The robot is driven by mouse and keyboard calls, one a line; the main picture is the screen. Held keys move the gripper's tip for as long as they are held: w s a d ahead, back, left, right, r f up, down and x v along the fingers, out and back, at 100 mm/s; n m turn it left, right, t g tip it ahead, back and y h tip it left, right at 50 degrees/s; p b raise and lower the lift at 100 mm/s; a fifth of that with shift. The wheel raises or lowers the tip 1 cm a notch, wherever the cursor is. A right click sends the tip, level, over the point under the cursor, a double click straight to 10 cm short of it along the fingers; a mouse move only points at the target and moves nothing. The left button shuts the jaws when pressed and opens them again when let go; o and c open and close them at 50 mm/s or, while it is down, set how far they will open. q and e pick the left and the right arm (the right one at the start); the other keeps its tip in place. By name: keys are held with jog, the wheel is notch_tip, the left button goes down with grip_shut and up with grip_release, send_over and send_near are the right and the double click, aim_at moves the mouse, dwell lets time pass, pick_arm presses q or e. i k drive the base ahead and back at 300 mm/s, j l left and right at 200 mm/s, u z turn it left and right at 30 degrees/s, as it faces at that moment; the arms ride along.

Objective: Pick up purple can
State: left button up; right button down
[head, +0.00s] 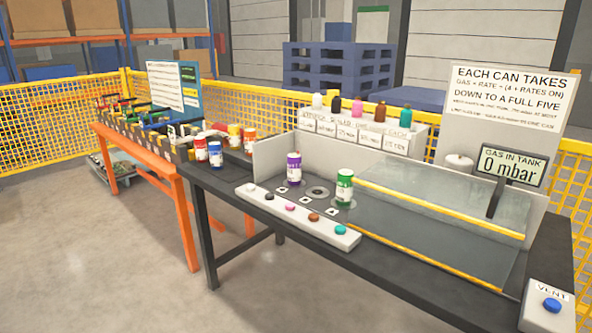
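The purple can (294,168) stands upright on the grey work surface behind the button strip. It has a white label and a purple top and base. A green can (344,188) stands upright to its right, apart from it. Neither of my grippers shows in the head view, and nothing is touching the purple can.
A button strip (298,217) runs along the black table's (385,262) front. Red and blue cans (215,154) stand left. A low wall (270,158) is behind the purple can. A tank display (509,164) and vent button (551,305) are right. Floor in front is clear.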

aim_at(294, 159)
jog(key=j+z, duration=0.1)
jog(key=z, duration=0.9)
jog(key=i+j+z, duration=0.1)
jog(key=j+z, duration=0.25)
jog(key=i+j+z, duration=0.1)
jog(key=j+z, duration=0.7)
jog(key=j, duration=0.25)
jog(key=j+z, duration=0.1)
jog(key=j, duration=0.4)
jog(key=k+j+z, duration=0.1)
jog(key=j, duration=0.4)
jog(key=k+j+z, duration=0.1)
jog(key=j, duration=0.45)
jog(key=k, duration=0.05)
